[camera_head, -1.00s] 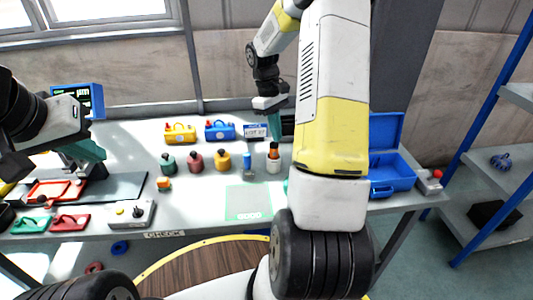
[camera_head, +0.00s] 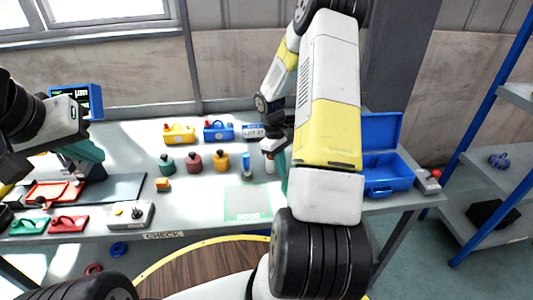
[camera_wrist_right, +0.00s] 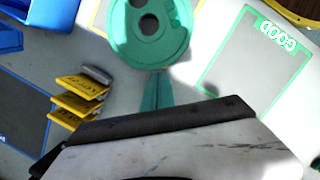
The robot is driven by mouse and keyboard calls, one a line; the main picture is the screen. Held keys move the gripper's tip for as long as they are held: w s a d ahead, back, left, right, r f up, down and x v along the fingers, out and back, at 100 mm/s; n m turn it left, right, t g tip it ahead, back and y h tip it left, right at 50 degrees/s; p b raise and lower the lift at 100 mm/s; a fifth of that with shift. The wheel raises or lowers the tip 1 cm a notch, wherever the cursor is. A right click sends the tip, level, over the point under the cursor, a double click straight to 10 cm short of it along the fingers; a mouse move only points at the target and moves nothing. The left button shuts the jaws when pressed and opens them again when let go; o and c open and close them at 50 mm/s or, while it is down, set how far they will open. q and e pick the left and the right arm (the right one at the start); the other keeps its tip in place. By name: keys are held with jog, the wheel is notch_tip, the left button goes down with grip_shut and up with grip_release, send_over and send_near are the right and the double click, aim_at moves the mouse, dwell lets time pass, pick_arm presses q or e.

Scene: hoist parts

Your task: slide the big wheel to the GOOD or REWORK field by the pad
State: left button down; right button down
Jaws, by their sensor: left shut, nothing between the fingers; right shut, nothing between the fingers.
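The big wheel (camera_wrist_right: 150,35) is green with a dark centre hole and lies flat at the top of the right wrist view. In the head view I cannot see it; my right arm covers that area. My right gripper (camera_wrist_right: 157,78) is shut and empty, its teal fingertips at the wheel's near rim; I cannot tell whether they touch. It also shows in the head view (camera_head: 284,172), partly hidden. The GOOD field (camera_head: 248,203), outlined in green, looks empty. It also shows in the right wrist view (camera_wrist_right: 245,70). My left gripper (camera_head: 88,153) is shut and empty.
Yellow tags (camera_wrist_right: 80,105) stand left of the fingers, near a blue-edged field (camera_wrist_right: 15,110). A blue toolbox (camera_head: 388,180) is at the right. A button box (camera_head: 126,213) and a dark mat (camera_head: 125,186) are at the left.

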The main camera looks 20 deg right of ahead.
jog(key=s, duration=0.1)
jog(key=s+d, duration=0.1)
jog(key=s, duration=0.1)
jog(key=shift+d, duration=0.25)
jog(key=shift+s+d, duration=0.15)
jog(key=shift+s, duration=0.15)
